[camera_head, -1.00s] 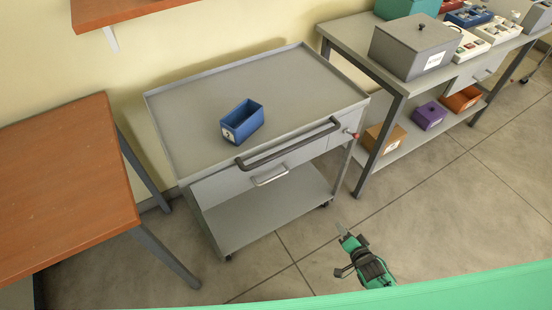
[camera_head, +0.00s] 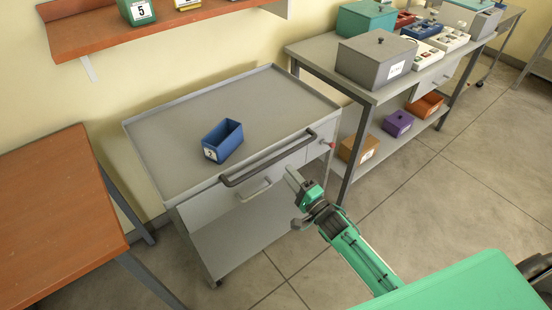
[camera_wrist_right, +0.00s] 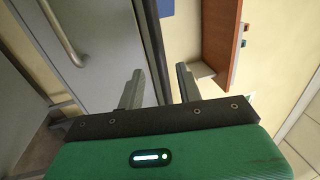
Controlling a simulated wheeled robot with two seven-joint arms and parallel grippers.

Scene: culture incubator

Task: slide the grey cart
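The grey cart (camera_head: 250,100) stands on castors between the orange table and a grey bench. A dark bar handle (camera_head: 270,158) runs along its front top edge, with a silver drawer handle (camera_head: 255,190) below. My right gripper (camera_head: 293,177) is just in front of the cart's front, near the right part of the dark handle. In the right wrist view its fingers (camera_wrist_right: 159,80) are apart with nothing gripped. The dark handle (camera_wrist_right: 154,45) shows ahead, lined up with the gap between them. Contact is not visible. My left gripper is not in view.
A blue bin (camera_head: 222,141) sits on the cart top. The orange table (camera_head: 60,215) is close on the left. The grey bench (camera_head: 372,92) with boxes is close on the right. An orange shelf (camera_head: 150,27) hangs above. The floor in front is open.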

